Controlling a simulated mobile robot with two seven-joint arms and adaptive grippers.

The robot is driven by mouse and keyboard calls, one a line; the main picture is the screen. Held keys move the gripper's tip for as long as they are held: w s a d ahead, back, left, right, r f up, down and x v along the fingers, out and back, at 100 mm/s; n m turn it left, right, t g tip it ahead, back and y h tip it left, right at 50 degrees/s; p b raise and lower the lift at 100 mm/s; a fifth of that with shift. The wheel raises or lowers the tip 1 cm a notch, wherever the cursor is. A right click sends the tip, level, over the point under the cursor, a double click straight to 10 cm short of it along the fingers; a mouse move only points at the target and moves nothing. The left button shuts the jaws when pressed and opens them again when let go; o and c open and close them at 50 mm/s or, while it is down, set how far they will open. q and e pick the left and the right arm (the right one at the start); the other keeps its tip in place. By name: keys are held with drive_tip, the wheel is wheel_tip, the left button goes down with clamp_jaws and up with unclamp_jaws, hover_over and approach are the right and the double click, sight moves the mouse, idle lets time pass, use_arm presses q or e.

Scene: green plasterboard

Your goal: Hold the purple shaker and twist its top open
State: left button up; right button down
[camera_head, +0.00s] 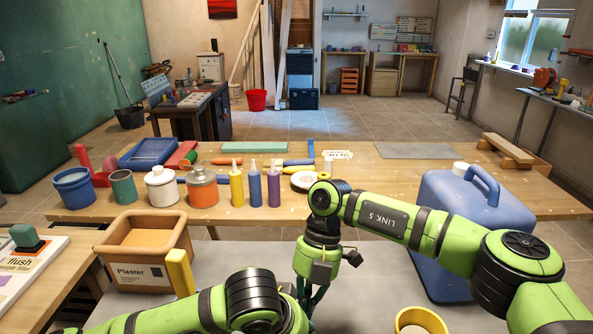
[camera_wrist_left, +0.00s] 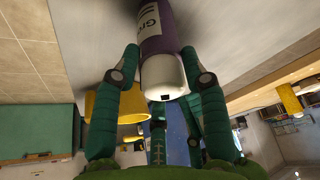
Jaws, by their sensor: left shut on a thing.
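The purple shaker (camera_wrist_left: 172,44) shows in the left wrist view, with a white end (camera_wrist_left: 163,77) facing the camera and a white label with partly readable lettering. My left gripper (camera_wrist_left: 163,68) is shut on it, one green finger on each side. The shaker's far end runs out of the top of that view. In the head view the shaker and my left gripper's fingers are not visible; only my left arm shows at the bottom. My right gripper (camera_head: 313,292) points down at the bottom middle of the head view. Its fingertips are largely hidden, and I cannot tell what they touch.
A plaster box (camera_head: 144,275) with a yellow block (camera_head: 180,272) stands at the left. A yellow round container (camera_head: 421,319) is at the bottom right. A blue case (camera_head: 435,210) stands behind my right arm. Jars, bottles and tools line the wooden table (camera_head: 340,202) beyond.

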wheel_tip(320, 180, up, 6)
drive_tip(key=shift+s+a, duration=0.15)
drive_tip(key=shift+s, duration=0.05)
idle(0.3)
use_arm(q)
drive_tip(key=o, duration=1.4)
drive_tip(key=shift+c, duration=0.2)
drive_tip(key=shift+r, duration=0.1)
